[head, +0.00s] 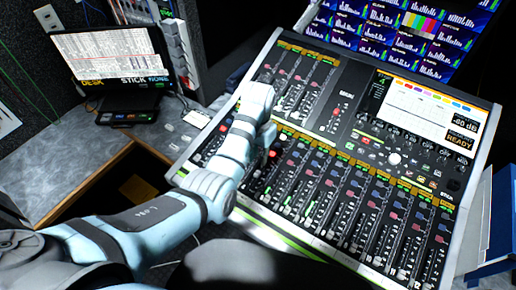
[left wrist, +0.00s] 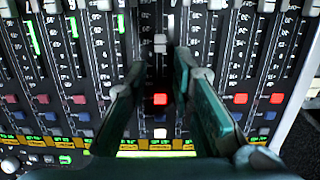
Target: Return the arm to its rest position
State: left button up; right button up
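My left arm (head: 165,218) reaches from the lower left over the mixing console (head: 467,215). Its wrist is bent down above the console's left part, and the fingertips are hard to make out in the head view. In the left wrist view my left gripper (left wrist: 155,78) has its two dark teal fingers apart, with nothing held between them. A channel strip with a grey fader cap (left wrist: 160,42) and a lit red button (left wrist: 160,99) shows between the fingers. I cannot tell whether the fingers touch the panel. My right gripper is in neither view.
The console has many faders and knobs and a screen (head: 428,106) reading "READY". A monitor wall (head: 400,30) stands behind it. At the left are a laptop-like display (head: 115,52), a black box (head: 125,113) and a grey desk (head: 50,165). Blue binders (head: 500,220) stand at the right.

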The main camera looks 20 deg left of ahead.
pick_arm(q)
notch_tip(320, 180, up, 5)
jog(key=shift+f, duration=0.2)
